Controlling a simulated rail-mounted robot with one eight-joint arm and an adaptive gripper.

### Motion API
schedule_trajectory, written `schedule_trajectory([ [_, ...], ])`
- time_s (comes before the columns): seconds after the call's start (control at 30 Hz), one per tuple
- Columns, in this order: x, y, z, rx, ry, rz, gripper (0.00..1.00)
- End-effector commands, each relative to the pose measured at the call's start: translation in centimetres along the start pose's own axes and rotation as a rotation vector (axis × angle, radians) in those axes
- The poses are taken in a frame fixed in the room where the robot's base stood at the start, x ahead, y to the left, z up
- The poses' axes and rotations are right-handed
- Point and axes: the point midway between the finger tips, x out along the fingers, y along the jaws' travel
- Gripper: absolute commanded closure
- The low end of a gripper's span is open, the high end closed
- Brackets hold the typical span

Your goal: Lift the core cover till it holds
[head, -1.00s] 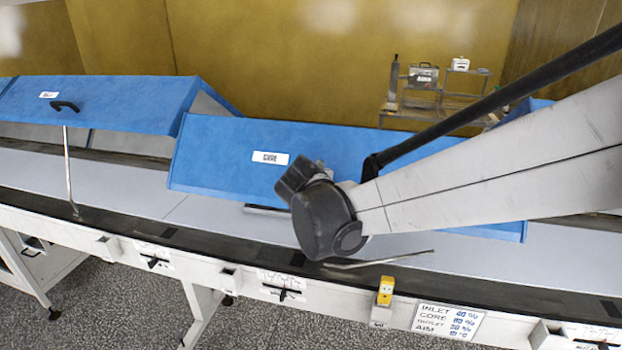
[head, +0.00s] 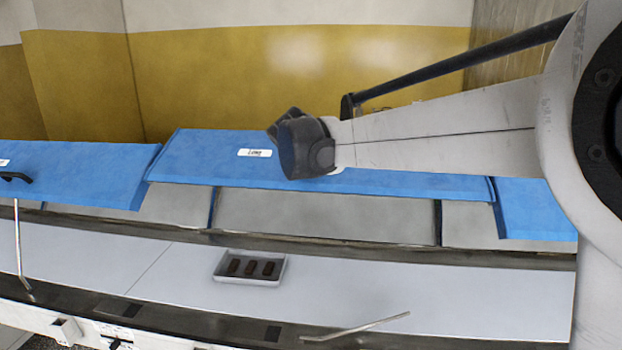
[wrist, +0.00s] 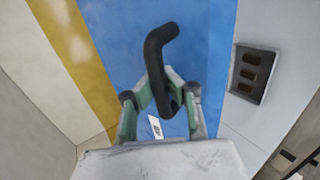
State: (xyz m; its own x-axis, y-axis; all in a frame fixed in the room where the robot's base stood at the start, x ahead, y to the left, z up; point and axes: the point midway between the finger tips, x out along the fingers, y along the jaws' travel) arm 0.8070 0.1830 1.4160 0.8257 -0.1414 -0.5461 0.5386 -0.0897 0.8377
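The core cover (head: 400,182) is a blue panel with a small white label, raised and tilted above the belt in the head view. It fills the middle of the wrist view (wrist: 205,40). Its black handle (wrist: 160,45) stands out from the panel. My gripper (wrist: 162,84) has its green-grey fingers closed around the handle, one on each side. In the head view my wrist hides the handle and fingers. A bent metal rod (head: 355,327) lies low along the front rail, apart from the cover.
A pale tray (head: 250,281) with 3 dark bars sits on the grey-white belt (head: 430,285) below the cover; the wrist view shows it too (wrist: 236,97). A blue cover (head: 80,180) at left stands over an upright rod (head: 19,240). Another blue cover (head: 535,215) adjoins at right.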

Motion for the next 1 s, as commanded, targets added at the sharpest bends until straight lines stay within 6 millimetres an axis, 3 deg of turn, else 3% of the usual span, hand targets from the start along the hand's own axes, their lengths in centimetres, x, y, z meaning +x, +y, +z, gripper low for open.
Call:
schedule_trajectory([
  [0.17,0.19,1.12,-0.42,-0.003,0.006,0.002,1.00],
  [0.53,0.25,1.18,-0.49,-0.003,0.007,0.001,1.00],
  [0.8,0.31,1.11,-0.44,-0.003,0.006,0.000,0.67],
  [1.0,0.35,1.08,-0.40,-0.003,0.005,-0.001,0.67],
])
